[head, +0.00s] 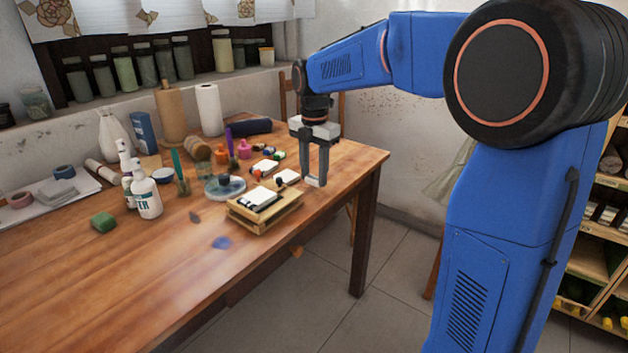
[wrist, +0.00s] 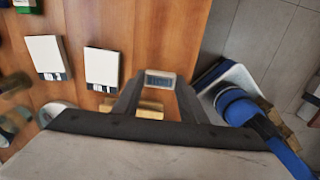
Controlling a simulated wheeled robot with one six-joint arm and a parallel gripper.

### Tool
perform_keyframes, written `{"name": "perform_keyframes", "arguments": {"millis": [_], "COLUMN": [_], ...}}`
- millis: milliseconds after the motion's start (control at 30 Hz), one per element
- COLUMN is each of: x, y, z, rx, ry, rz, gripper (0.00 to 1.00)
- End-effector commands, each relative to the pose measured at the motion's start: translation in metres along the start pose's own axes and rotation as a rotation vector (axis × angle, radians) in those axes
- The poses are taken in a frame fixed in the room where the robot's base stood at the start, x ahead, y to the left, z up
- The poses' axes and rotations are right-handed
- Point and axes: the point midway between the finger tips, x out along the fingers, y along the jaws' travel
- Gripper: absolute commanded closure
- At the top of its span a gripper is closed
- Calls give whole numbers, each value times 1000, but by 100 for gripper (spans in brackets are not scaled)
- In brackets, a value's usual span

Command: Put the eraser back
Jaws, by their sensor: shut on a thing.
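My gripper (head: 315,180) points straight down near the right end of the wooden table. It is shut on a small whitish block, which I take to be the eraser (head: 314,183). In the wrist view the eraser (wrist: 160,77) shows as a pale end with a grey face between the fingertips (wrist: 160,82). I cannot tell whether it touches the table. A low wooden stand (head: 262,221) is to the left and nearer the camera, with a white and black item (head: 260,198) on top. My gripper mostly hides the stand in the wrist view.
Two white blocks with dark striped ends (wrist: 47,56) (wrist: 102,68) lie left of my gripper. The table's right edge (head: 372,168) is close. The front left tabletop is fairly clear.

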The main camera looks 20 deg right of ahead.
Motion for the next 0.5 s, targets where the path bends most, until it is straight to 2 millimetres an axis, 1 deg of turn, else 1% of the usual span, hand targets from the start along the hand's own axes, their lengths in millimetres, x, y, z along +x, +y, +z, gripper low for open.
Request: {"name": "perform_keyframes", "arguments": {"millis": [33, 100, 167, 500], "x": [8, 17, 22, 25], "y": [0, 0, 0, 0], "z": [0, 0, 0, 0], "rx": [0, 0, 0, 0], "ry": [2, 1, 1, 1], "rz": [-3, -2, -1, -1], "gripper": [80, 80, 80, 80]}}
